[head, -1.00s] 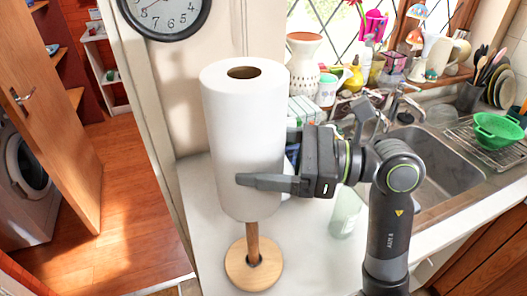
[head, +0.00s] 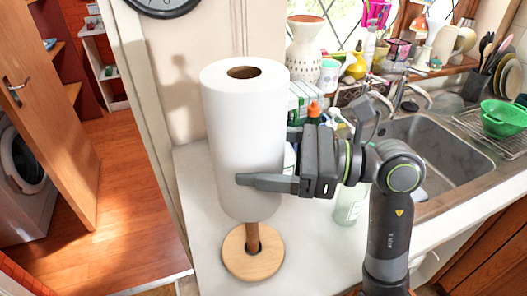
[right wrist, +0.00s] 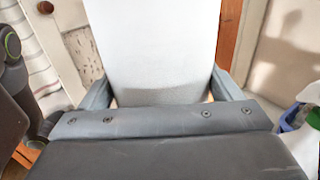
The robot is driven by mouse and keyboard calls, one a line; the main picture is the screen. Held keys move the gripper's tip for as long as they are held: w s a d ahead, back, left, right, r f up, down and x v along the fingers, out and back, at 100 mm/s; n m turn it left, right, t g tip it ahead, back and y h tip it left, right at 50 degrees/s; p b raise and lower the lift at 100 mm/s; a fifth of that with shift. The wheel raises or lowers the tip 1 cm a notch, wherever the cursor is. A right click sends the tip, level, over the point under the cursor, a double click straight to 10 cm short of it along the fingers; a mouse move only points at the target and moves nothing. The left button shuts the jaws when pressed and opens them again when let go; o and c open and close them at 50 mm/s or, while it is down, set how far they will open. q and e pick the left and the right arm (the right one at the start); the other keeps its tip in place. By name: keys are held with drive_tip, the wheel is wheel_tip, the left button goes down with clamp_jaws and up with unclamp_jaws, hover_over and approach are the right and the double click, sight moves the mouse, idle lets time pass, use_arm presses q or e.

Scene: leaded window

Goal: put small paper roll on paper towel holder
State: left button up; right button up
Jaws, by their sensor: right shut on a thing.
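The paper roll (head: 243,115) is white and upright, with a brown core hole at its top; it also shows close up in the right wrist view (right wrist: 155,45). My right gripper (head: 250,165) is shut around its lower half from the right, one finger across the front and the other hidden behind. The paper towel holder has a round wooden base (head: 240,265) on the counter and a wooden rod (head: 252,236). The rod runs up out of sight at the roll's lower edge; I cannot tell whether it is inside or behind. The roll hangs clear above the base. My left gripper is out of view.
The white counter (head: 205,220) is bare left of the holder. A clear bottle (head: 350,205) and other bottles stand behind my right gripper. The sink (head: 440,150) and green colander (head: 503,118) are to the right. A wall clock (head: 160,5) hangs above.

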drive_tip(key=shift+f, duration=0.3)
drive_tip(key=o, duration=0.9)
drive_tip(key=shift+d, duration=0.15)
drive_tip(key=shift+b+v, duration=2.2)
drive_tip(key=shift+v, duration=6.4)
